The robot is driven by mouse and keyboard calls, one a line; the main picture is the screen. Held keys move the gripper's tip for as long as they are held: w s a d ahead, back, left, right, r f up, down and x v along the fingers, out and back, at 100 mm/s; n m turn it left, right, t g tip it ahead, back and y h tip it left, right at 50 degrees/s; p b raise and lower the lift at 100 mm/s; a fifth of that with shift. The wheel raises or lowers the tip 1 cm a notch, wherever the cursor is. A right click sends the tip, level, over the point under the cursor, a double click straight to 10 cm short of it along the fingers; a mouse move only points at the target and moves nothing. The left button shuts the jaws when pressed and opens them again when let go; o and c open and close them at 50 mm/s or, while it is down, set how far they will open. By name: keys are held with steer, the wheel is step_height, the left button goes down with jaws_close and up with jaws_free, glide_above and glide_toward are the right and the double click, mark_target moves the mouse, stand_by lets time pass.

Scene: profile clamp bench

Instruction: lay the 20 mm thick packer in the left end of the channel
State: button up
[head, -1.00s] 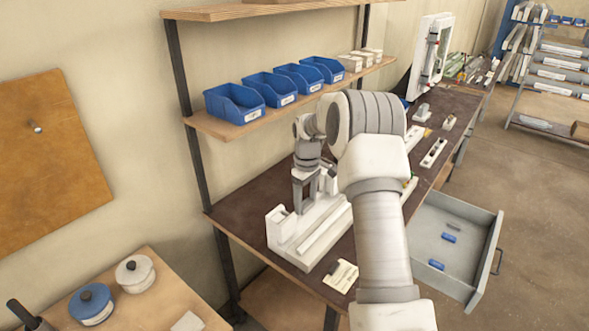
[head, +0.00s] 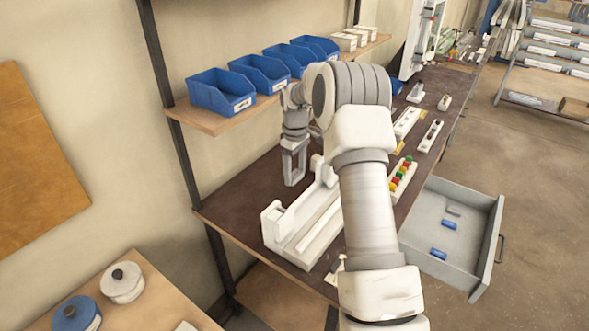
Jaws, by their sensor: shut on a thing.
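The white clamp fixture with its long channel (head: 318,236) lies on the dark bench, with an upright block at its near left end (head: 272,224). My gripper (head: 293,182) points down behind the fixture, toward the wall side, apart from the left end. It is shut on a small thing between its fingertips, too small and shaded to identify. I cannot tell whether it is the 20 mm packer. My arm hides the right part of the fixture and the bench behind it.
Blue bins (head: 220,92) stand on a shelf (head: 205,118) above the bench. An open grey drawer (head: 440,270) with blue pieces juts out at right. A strip with coloured buttons (head: 403,178) lies right of my arm. Bare dark bench (head: 240,198) lies left of my gripper.

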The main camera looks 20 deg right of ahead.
steer(key=shift+f+b, duration=1.55)
steer(key=shift+f, duration=1.25)
steer(key=shift+f, duration=0.25)
steer(key=shift+f+b, duration=3.65)
steer(key=shift+f, duration=1.85)
steer(key=o, duration=1.2)
steer(key=shift+o, duration=0.2)
steer(key=shift+r, duration=0.15)
step_height(320, 180, up, 8)
steer(key=p, duration=0.4)
steer(key=shift+p, duration=0.3)
